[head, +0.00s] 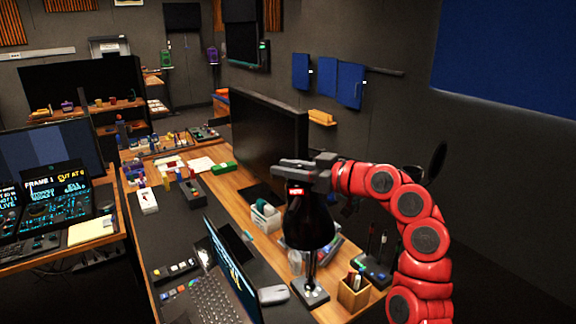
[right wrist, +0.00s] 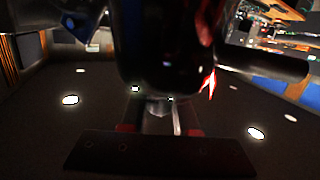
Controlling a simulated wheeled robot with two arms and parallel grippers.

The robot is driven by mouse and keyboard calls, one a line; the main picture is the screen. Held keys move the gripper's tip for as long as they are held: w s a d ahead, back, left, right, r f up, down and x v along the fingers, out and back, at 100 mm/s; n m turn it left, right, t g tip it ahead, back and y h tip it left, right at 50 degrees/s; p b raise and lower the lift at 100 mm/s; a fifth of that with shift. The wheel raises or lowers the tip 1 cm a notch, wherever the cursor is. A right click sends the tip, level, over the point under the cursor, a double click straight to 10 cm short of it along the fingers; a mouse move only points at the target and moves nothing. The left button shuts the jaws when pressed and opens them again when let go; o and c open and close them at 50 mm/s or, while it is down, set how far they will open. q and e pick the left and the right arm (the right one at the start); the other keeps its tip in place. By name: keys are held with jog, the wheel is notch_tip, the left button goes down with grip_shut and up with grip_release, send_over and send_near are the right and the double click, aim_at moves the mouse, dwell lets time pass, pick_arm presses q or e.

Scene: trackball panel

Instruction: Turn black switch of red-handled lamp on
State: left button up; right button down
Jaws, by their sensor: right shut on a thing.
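A desk lamp with a black shade (head: 309,222) stands near the desk's right edge, on a pale stem and a small base (head: 312,291). A small red part (head: 296,192) shows at the top of the shade. My right gripper (head: 298,184), on the red arm, is at the top of this lamp and shut on it; its fingertips are largely hidden. In the right wrist view a dark, rounded body, likely the lamp's shade (right wrist: 165,50), fills the upper middle with a reddish glint. I cannot make out a black switch. My left gripper is not in view.
A large monitor (head: 255,140) stands behind the lamp. An open laptop (head: 232,280) and a mouse (head: 274,294) are left of its base. A wooden pen box (head: 354,293) is at its right, and a white bin (head: 265,219) is behind left.

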dwell(0.4)
jog(key=c, duration=0.7)
grip_release()
jog(key=shift+o, duration=0.2)
jog(key=b+v, duration=0.2)
jog(key=v, duration=1.5)
jog(key=shift+d+b, duration=0.2)
jog(key=shift+b, duration=0.1)
